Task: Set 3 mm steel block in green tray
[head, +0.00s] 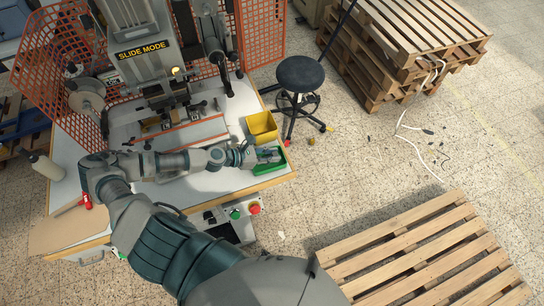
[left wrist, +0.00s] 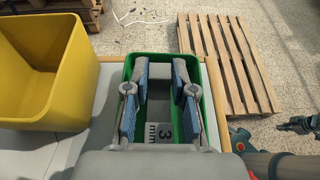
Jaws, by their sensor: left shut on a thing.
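The green tray (head: 270,167) sits at the front right corner of the machine table; its green wall also shows in the left wrist view (left wrist: 207,93). My left gripper (head: 266,155) is over the tray, pointing right. In the left wrist view, the blue-padded fingers of my left gripper (left wrist: 161,85) are on either side of a grey steel block (left wrist: 163,102), marked "3 mm", and shut on it. The block is within the tray's outline; whether it touches the tray floor is hidden.
A yellow bin (head: 261,127) stands behind the green tray, and its near side is close to my left gripper in the left wrist view (left wrist: 40,75). The stamping machine (head: 150,60) is at the back left. A black stool (head: 300,74) and a pallet (head: 420,255) stand on the floor.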

